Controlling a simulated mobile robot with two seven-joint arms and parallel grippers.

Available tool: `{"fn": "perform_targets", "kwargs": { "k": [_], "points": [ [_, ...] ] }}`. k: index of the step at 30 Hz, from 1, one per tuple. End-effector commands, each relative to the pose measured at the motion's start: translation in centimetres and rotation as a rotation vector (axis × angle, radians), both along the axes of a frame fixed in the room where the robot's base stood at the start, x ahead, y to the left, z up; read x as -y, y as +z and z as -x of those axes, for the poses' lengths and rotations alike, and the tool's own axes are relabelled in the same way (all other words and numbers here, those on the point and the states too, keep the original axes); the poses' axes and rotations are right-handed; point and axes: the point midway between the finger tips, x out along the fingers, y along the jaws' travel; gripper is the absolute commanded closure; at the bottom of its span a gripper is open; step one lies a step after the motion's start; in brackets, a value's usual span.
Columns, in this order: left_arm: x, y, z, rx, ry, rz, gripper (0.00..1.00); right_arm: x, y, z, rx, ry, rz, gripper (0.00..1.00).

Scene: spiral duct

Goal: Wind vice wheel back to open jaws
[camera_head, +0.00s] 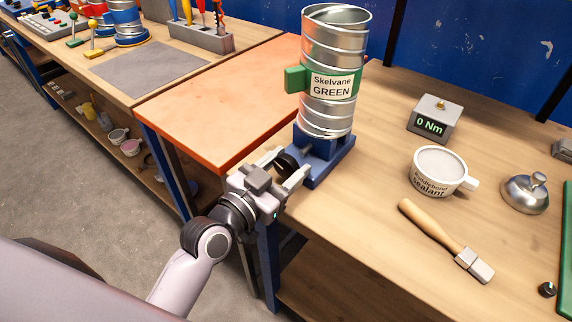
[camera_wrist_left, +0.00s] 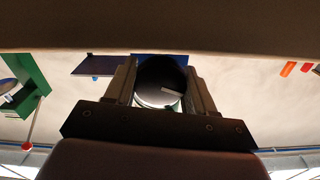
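The blue vice (camera_head: 325,160) stands at the front edge of the wooden bench. A silver spiral duct (camera_head: 333,40) stands upright in it, with a green band labelled "Skelvane GREEN" (camera_head: 331,86) around it. The jaws' grip on the duct's foot is not clear. The dark vice wheel (camera_head: 287,162) is on the vice's near left side. My left gripper (camera_head: 284,169) has a finger on each side of the wheel. In the left wrist view the round dark wheel (camera_wrist_left: 160,82) fills the space between the fingers, which appear to touch it. My right gripper is not in view.
An orange bench top (camera_head: 222,108) lies left of the vice. Right of it stand a "0 Nm" display box (camera_head: 434,119), a white sealant tub (camera_head: 437,170), a brush with a wooden handle (camera_head: 445,238) and a metal domed object (camera_head: 525,192). Floor is open at left.

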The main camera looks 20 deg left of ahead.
Motion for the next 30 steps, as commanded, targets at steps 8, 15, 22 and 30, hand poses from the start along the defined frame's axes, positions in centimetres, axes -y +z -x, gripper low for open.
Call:
{"fn": "perform_targets", "kwargs": {
  "k": [8, 15, 22, 30],
  "points": [
    [0.0, 0.4, 0.0, -0.061, -0.001, 0.163, 0.76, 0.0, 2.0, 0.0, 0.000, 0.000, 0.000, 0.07],
    [0.0, 0.3, 0.0, -0.118, -0.001, 0.328, 0.76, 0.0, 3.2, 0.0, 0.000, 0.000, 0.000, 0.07],
    [0.0, 0.1, 0.0, -0.124, 0.000, 0.352, 0.76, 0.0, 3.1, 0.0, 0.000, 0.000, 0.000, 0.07],
    [0.0, 0.1, 0.0, -0.123, 0.000, 0.350, 0.20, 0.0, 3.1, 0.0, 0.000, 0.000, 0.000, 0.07]
  ]
}}
